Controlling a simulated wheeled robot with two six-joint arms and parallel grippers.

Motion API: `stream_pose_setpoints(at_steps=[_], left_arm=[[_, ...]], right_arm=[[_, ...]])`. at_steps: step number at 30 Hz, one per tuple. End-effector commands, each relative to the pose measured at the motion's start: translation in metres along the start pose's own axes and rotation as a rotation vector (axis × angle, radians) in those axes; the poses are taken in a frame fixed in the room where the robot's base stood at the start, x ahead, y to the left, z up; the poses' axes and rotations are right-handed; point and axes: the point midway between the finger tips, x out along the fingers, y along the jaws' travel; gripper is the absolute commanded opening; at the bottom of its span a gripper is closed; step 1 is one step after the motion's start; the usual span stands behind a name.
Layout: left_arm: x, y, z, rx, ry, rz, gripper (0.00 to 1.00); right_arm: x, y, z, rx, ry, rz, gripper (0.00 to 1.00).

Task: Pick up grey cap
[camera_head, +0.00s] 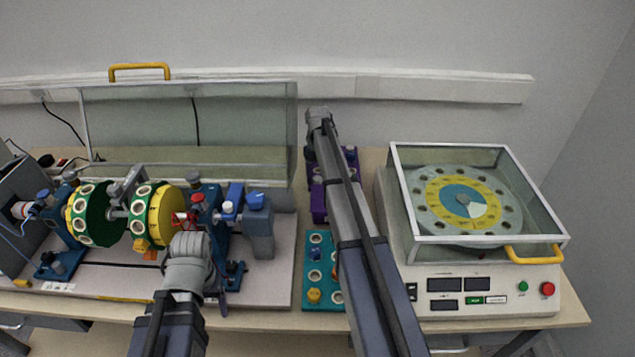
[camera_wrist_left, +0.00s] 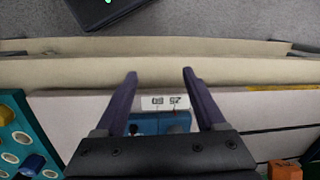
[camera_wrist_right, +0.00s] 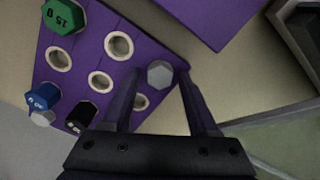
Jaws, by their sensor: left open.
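The grey cap (camera_wrist_right: 160,74) is a hexagonal cap at one corner of a purple holed tray (camera_wrist_right: 82,55) in the right wrist view. My right gripper (camera_wrist_right: 160,72) is open, with one finger on each side of the cap and a small gap on both sides. In the head view my right arm hides this cap and most of the purple tray (camera_head: 318,205). My left gripper (camera_wrist_left: 160,73) is open and empty above the table's front edge, over the base of the left machine.
A teal tray (camera_head: 319,240) lies in front. The left machine (camera_head: 255,235) and a glass-lidded dial machine (camera_head: 470,285) flank the trays.

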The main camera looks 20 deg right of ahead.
Motion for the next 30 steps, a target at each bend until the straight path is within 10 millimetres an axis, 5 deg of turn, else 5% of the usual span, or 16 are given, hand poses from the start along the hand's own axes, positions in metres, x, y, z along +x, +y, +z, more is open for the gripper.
stream_pose_setpoints(at_steps=[15,30], left_arm=[[0.0001,0.0000,0.0000,0.000,0.000,0.000,0.72],[-0.0045,-0.0004,0.0003,0.000,0.000,0.000,0.72]], right_arm=[[0.0001,-0.0001,0.0000,0.000,0.000,0.000,0.01],[-0.0045,0.0000,0.0000,0.000,0.000,0.000,0.00]])
